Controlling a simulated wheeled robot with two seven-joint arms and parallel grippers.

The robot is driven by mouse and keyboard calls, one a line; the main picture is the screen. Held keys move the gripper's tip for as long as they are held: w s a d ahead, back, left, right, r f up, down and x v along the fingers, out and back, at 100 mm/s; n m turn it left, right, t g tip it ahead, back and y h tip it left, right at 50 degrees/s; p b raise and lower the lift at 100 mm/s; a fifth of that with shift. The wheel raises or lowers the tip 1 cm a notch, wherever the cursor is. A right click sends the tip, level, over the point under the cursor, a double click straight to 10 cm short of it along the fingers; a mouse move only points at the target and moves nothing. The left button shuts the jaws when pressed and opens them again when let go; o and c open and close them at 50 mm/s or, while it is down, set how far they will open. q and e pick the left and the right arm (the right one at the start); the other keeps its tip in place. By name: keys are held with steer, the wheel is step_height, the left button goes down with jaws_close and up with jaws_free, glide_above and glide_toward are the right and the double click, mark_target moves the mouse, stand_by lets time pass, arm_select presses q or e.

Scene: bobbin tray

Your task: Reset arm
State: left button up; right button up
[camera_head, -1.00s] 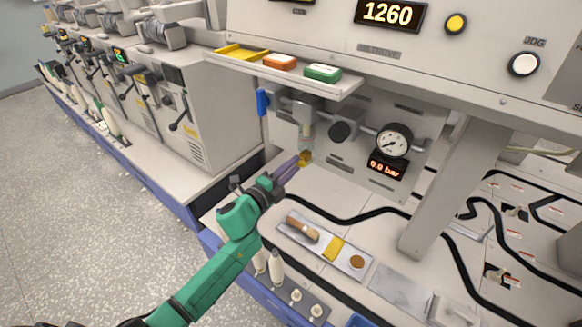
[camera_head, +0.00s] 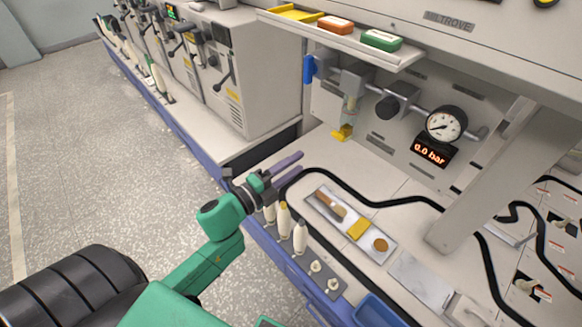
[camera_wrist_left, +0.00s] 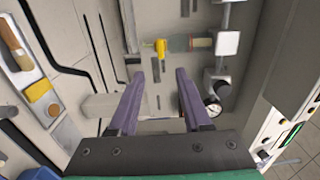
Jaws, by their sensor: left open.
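My left gripper (camera_head: 290,168) has purple fingers and a green arm. It is above the front left part of the worktop, left of the tool tray, with nothing between its fingers. In the left wrist view the two fingers of the left gripper (camera_wrist_left: 158,88) stand apart and empty. The yellow valve part (camera_head: 342,132) under the clear filter bowl (camera_head: 350,108) is apart from the gripper, on the back panel. My right gripper is not in view.
A metal tray (camera_head: 385,257) holds a brush (camera_head: 330,204), a yellow block (camera_head: 358,230) and a round brown piece (camera_head: 380,245). White bobbins (camera_head: 300,236) stand on a grey rack at the front edge. A gauge (camera_head: 445,124) and pipe line the panel. A slanted post (camera_head: 475,190) stands right.

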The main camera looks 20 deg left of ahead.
arm_select(q)
steer(key=shift+s+a, duration=0.2)
steer(key=shift+s, duration=0.25)
